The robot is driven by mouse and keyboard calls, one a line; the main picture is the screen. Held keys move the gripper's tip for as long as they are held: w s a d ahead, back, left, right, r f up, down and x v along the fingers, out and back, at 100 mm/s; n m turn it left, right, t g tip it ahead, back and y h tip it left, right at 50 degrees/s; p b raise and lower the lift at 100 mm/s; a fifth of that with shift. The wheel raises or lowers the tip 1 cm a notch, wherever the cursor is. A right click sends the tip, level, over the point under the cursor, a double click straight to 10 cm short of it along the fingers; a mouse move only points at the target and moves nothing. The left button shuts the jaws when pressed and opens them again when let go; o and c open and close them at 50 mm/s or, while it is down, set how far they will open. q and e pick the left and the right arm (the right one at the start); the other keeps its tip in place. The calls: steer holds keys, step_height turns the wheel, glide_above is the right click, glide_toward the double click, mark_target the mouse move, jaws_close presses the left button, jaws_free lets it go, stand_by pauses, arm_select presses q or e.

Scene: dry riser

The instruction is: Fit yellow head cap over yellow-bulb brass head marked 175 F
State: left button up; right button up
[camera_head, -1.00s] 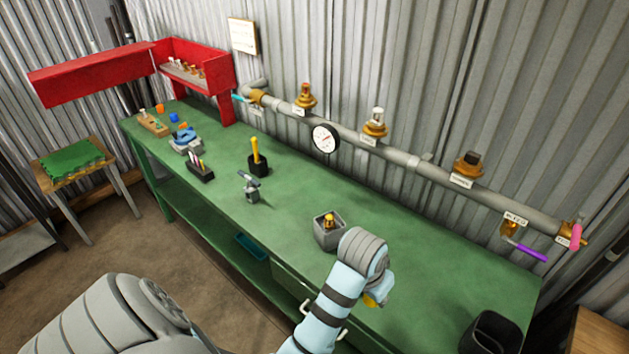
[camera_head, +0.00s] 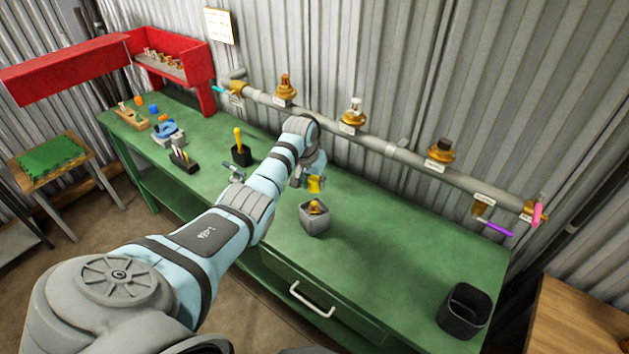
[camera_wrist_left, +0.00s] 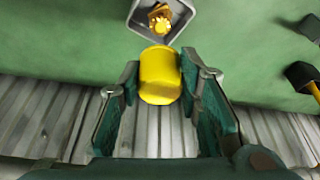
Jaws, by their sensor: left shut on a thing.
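My left gripper (camera_wrist_left: 160,85) is shut on the yellow head cap (camera_wrist_left: 160,75), which sits between its fingers in the left wrist view. In the head view the cap (camera_head: 315,184) shows just under my left gripper (camera_head: 312,178), above the green bench. A brass head with a yellow bulb (camera_head: 317,208) stands in a grey square holder (camera_head: 314,223) on the bench. The cap is apart from this head, a little behind and above it. In the left wrist view the brass head (camera_wrist_left: 161,18) lies just beyond the cap. No marking on it is readable. My right gripper is not in view.
A black pot (camera_head: 238,153) with a yellow-handled tool stands left of my arm. A black bin (camera_head: 464,311) stands at the right end. The bench (camera_head: 400,240) right of the holder is clear.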

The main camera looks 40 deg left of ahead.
mark_target(314, 202)
arm_select(q)
steer(key=shift+s, duration=0.15)
step_height(314, 202, down, 6)
steer(key=b, duration=0.4)
steer(key=shift+r, duration=0.2)
steer(key=shift+p, duration=0.3)
stand_by(0.5)
steer(key=shift+f+b, duration=0.55)
steer(key=shift+f, duration=0.4)
steer(key=o, duration=0.9)
